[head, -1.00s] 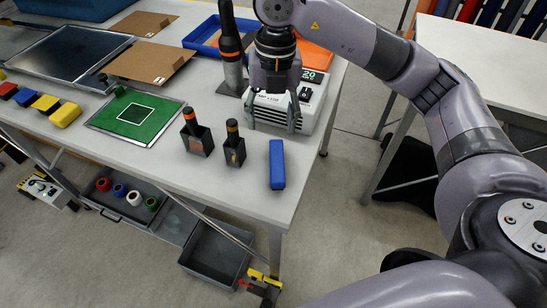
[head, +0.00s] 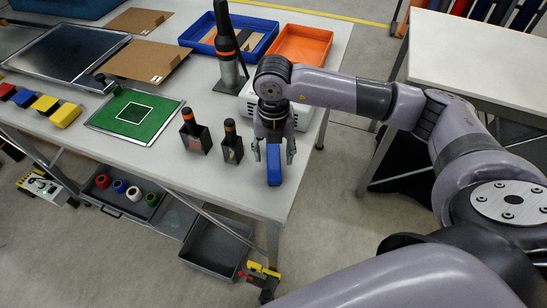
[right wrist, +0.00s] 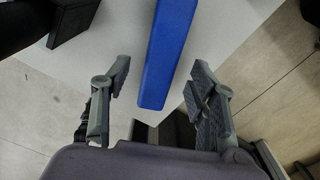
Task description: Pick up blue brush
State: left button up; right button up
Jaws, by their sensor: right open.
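The blue brush (head: 273,166) lies near the front right corner of the white table, its long side pointing away from me. My right gripper (head: 273,152) is open above it, with one finger on each side of the brush in the head view. In the right wrist view the brush (right wrist: 166,60) runs from the top edge down to between the two open fingers (right wrist: 160,95), apart from both. The far end of the brush is hidden by my gripper in the head view. My left gripper is not in view.
Two dark holders with tools, one orange-banded (head: 193,135) and one yellow-banded (head: 232,145), stand just left of my right gripper. A white device (head: 304,113) stands behind it, partly hidden. The table's front edge is close to the brush.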

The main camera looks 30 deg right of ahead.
aim_at(274, 158)
jog(key=shift+w+d+f+p, duration=0.1)
jog(key=shift+f+p, duration=0.35)
jog(key=shift+f, duration=1.45)
jog(key=shift+c, duration=0.5)
grip_shut()
jog(key=shift+r, duration=0.1)
notch_tip(274, 158, up, 20)
jog(key=b, duration=0.3)
